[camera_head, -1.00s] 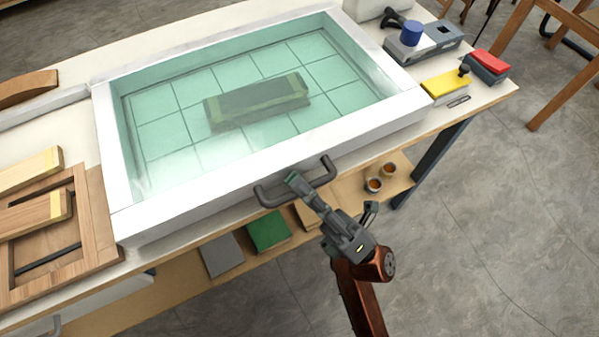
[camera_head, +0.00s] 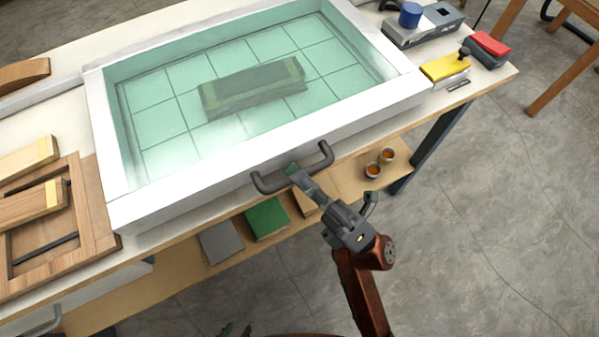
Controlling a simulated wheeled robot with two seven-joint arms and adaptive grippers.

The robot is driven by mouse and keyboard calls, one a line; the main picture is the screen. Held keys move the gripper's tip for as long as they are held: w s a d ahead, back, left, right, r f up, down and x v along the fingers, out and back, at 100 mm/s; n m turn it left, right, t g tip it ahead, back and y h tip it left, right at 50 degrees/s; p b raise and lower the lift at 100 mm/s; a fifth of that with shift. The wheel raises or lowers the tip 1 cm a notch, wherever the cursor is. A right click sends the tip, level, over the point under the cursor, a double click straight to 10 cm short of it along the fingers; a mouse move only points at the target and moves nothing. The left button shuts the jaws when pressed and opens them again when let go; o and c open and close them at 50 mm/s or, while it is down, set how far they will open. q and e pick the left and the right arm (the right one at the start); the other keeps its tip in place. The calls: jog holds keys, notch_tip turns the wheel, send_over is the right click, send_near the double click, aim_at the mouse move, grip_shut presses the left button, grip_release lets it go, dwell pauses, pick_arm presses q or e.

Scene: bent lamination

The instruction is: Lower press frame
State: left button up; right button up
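The press frame (camera_head: 104,140) has a thick white rim around a clear greenish, gridded panel. It lies low on the bench. A dark green block (camera_head: 252,86) with lighter bands shows through the panel. A dark bar handle (camera_head: 272,187) sticks out from the frame's front side. My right gripper (camera_head: 296,172) has its fingertip at the middle of the handle, overlapping the bar. I cannot tell whether its fingers are closed around it. Only a dark tip of my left gripper (camera_head: 236,330) shows at the bottom edge.
Wooden strips and a wooden form (camera_head: 85,205) lie left of the frame. A yellow block (camera_head: 446,70), a red-topped block (camera_head: 490,45) and a grey tool with a blue knob (camera_head: 410,15) stand at the right. The lower shelf holds a green book (camera_head: 267,218) and two small cups (camera_head: 373,170).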

jog(key=v, duration=1.1)
jog(key=shift+d+f, duration=0.15)
jog(key=shift+f, duration=0.05)
